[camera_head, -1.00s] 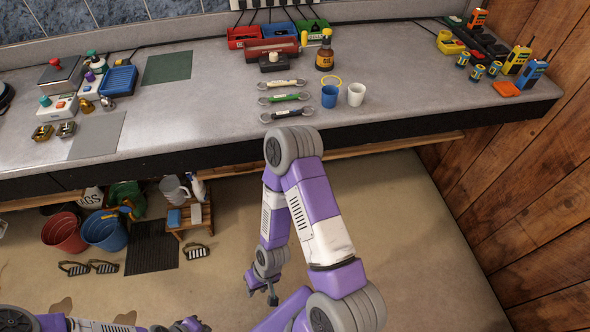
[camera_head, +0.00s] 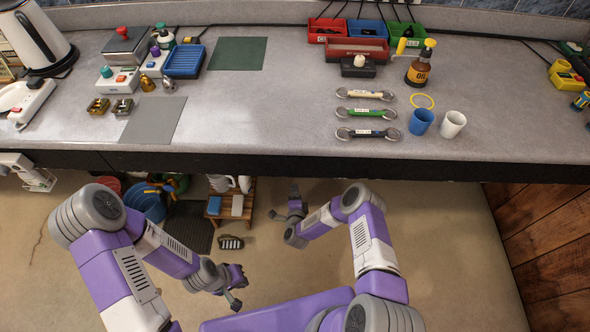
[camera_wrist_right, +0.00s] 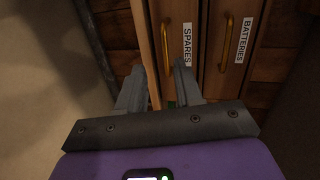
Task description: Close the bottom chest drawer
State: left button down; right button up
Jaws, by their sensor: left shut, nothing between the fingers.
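In the right wrist view, two wooden drawer fronts with brass handles stand side by side, one labelled SPARES (camera_wrist_right: 175,28) and one labelled BATTERIES (camera_wrist_right: 233,50). I cannot tell which is the bottom drawer or how far either stands out. My right gripper (camera_wrist_right: 160,68) is open, its fingertips apart in front of the left edge of the SPARES front. Whether they touch it is unclear. In the head view my right gripper (camera_head: 287,205) is low, below the counter's front edge. My left gripper (camera_head: 238,290) is shut and empty, low over the floor. The chest does not show in the head view.
The counter (camera_head: 270,120) above holds wrenches, a blue cup (camera_head: 422,122), a white cup (camera_head: 452,125) and an oil bottle (camera_head: 420,66). Below it are a wooden stool (camera_head: 232,208), a blue bucket (camera_head: 148,203) and a dark mat (camera_head: 190,226). Open floor lies at right.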

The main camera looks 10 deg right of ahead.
jog(key=w+d+f+m+b, duration=0.1)
jog(key=w+d+b, duration=0.2)
jog(key=w, duration=0.4)
jog(key=shift+w+f+h, duration=0.2)
jog(key=shift+w+h, duration=0.15)
jog(key=shift+h, duration=0.05)
jog(key=shift+c, duration=0.5)
grip_shut()
dwell(0.6)
